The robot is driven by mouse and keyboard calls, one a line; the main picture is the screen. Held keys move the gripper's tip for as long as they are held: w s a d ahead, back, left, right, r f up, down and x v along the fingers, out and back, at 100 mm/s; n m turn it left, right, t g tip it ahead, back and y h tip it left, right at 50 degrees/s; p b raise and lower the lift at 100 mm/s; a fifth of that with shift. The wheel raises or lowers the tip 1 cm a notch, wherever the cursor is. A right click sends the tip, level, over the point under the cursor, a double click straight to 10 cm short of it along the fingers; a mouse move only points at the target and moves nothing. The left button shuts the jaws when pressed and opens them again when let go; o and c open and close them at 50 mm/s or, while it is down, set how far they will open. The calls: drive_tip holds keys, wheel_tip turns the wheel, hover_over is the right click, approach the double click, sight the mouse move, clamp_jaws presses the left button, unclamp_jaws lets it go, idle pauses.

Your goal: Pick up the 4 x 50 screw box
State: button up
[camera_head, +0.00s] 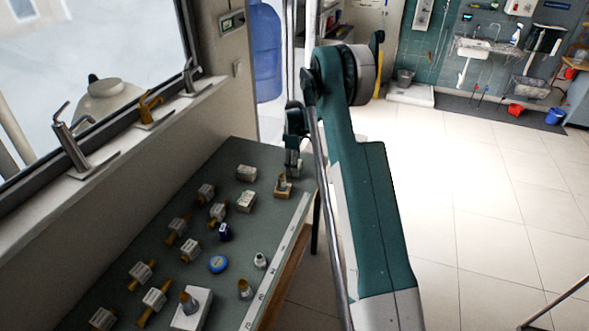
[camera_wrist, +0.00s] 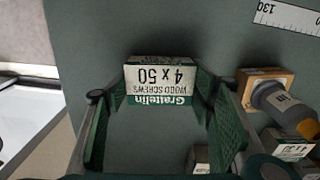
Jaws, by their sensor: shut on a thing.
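The 4 x 50 screw box (camera_wrist: 158,78) is white and green, with its label upside down in the wrist view. It sits between the two green fingers of my gripper (camera_wrist: 161,92), which is shut on its sides. In the head view my gripper (camera_head: 292,160) is over the far right end of the green-grey table. I cannot make out the held box there; the gripper seems to hide it. Whether it touches the table is unclear.
Several boxes, plugs and a blue round tin (camera_head: 217,264) cover the nearer table (camera_head: 217,312). A ruler strip (camera_head: 279,262) lines its right edge.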

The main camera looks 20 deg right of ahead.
drive_tip(key=shift+r, duration=0.15)
drive_tip(key=shift+r+b, duration=0.3)
drive_tip(key=shift+r, duration=4.6)
drive_tip(key=shift+a, duration=0.15)
